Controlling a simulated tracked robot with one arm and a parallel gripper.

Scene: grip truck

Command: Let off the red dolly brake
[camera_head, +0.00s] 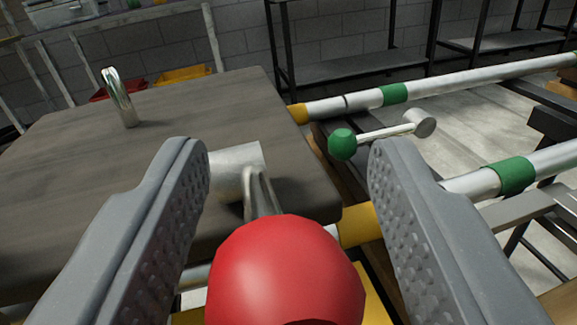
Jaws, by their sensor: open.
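The red ball knob (285,272) of the brake lever is large at the bottom middle. Its metal rod (262,194) runs up and away to a silver cylindrical hub (236,168) beside the dark deck. My gripper (285,190) is open, with one grey padded finger on each side of the knob. The knob's lower part is cut off by the picture edge.
A green-knobbed lever (342,144) stands just beyond the right finger. Silver rails with green bands (394,94) run off right. The dark deck (190,115) carries an upright metal hook (119,97). Black shelving (350,68) and red and yellow bins (183,75) stand behind.

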